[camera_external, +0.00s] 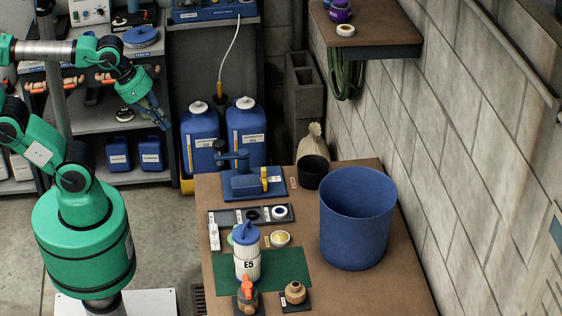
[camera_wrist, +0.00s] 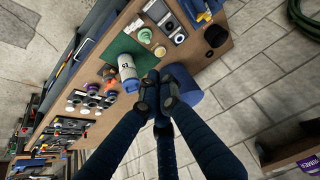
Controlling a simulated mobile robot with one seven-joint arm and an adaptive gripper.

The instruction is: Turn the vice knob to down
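A blue vice (camera_external: 241,184) stands on a blue base plate near the far left end of the brown workbench (camera_external: 290,299). A dark blue bar handle (camera_external: 231,155) rises on its left side, and an upright yellow piece (camera_external: 264,178) is on its right. I cannot tell which part is the knob. In the wrist view the vice (camera_wrist: 203,10) is partly cut off at the top edge. My gripper (camera_external: 160,121) is in the air to the left of the vice, well apart from it. Its dark blue fingertips (camera_wrist: 157,91) look together and empty.
A tall blue bin (camera_external: 355,222) stands on the bench's right side, with a black cup (camera_external: 313,172) behind it. Blue jugs (camera_external: 246,135) stand beyond the bench.

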